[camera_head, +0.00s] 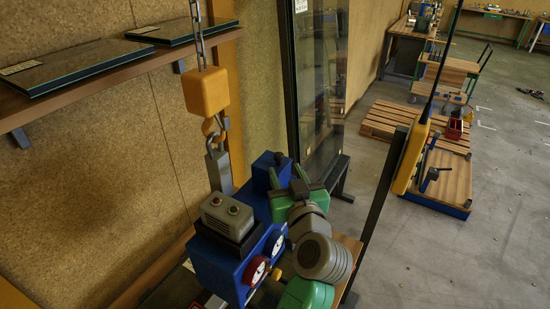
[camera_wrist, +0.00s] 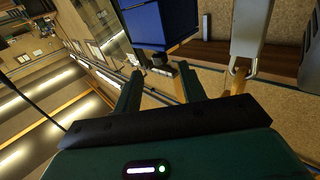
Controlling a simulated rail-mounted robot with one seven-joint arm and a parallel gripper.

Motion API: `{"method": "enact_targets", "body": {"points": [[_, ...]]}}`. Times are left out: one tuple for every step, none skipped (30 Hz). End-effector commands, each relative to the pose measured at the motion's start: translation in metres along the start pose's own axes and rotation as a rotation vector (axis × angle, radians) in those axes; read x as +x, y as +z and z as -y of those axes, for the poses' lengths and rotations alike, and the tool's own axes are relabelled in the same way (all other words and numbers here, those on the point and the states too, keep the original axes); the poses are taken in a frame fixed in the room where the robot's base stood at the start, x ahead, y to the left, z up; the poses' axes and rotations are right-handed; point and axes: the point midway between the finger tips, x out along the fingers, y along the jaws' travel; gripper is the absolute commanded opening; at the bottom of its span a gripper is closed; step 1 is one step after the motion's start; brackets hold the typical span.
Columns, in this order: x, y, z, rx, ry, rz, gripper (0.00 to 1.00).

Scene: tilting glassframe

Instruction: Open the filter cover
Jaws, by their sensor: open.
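A blue machine unit (camera_head: 222,268) stands at lower centre in the head view, with two round gauges on its front and a grey two-button box on top. A taller blue block (camera_head: 262,172) rises behind it. No part is clearly recognisable as the filter cover. My green gripper (camera_head: 300,183) is close to the right side of the blue block, partly overlapping the unit in the picture. In the wrist view my gripper (camera_wrist: 160,72) has its fingers apart. A blue box-shaped part (camera_wrist: 158,22) with a small dark fitting (camera_wrist: 160,57) lies just beyond the fingertips. Nothing is held; contact cannot be told.
A yellow hoist block (camera_head: 206,91) hangs on a chain, its hook and a grey shackle (camera_head: 217,165) just left of the unit. A glass frame (camera_head: 321,80) stands behind. A dark post (camera_head: 383,205) with a yellow panel (camera_head: 411,158) stands right.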

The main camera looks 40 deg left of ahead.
Motion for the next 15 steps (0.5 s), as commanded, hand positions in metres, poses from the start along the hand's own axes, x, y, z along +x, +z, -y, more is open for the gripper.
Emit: {"method": "enact_targets", "body": {"points": [[0.01, -0.003, 0.001, 0.002, -0.003, 0.0, 0.41], [0.016, -0.004, 0.002, 0.002, -0.003, 0.0, 0.41], [0.024, -0.003, 0.001, 0.002, -0.003, 0.0, 0.41], [0.03, -0.004, 0.001, 0.002, -0.002, -0.001, 0.41], [0.036, -0.004, 0.001, 0.002, -0.002, 0.0, 0.41], [0.043, -0.003, 0.001, 0.002, -0.002, 0.001, 0.41], [0.048, -0.004, 0.001, 0.001, 0.0, -0.001, 0.41], [0.052, -0.003, 0.0, 0.002, 0.0, 0.0, 0.41], [0.057, -0.002, 0.0, 0.002, 0.0, 0.0, 0.41], [0.06, -0.003, 0.0, 0.001, 0.0, -0.001, 0.41], [0.063, -0.002, 0.0, 0.001, 0.001, 0.0, 0.41], [0.066, -0.002, 0.0, 0.001, 0.001, -0.001, 0.41], [0.067, -0.002, 0.0, 0.001, 0.001, 0.0, 0.41], [0.068, -0.001, 0.0, 0.001, 0.001, 0.0, 0.41], [0.069, -0.001, 0.0, 0.001, 0.001, 0.0, 0.41]]}}
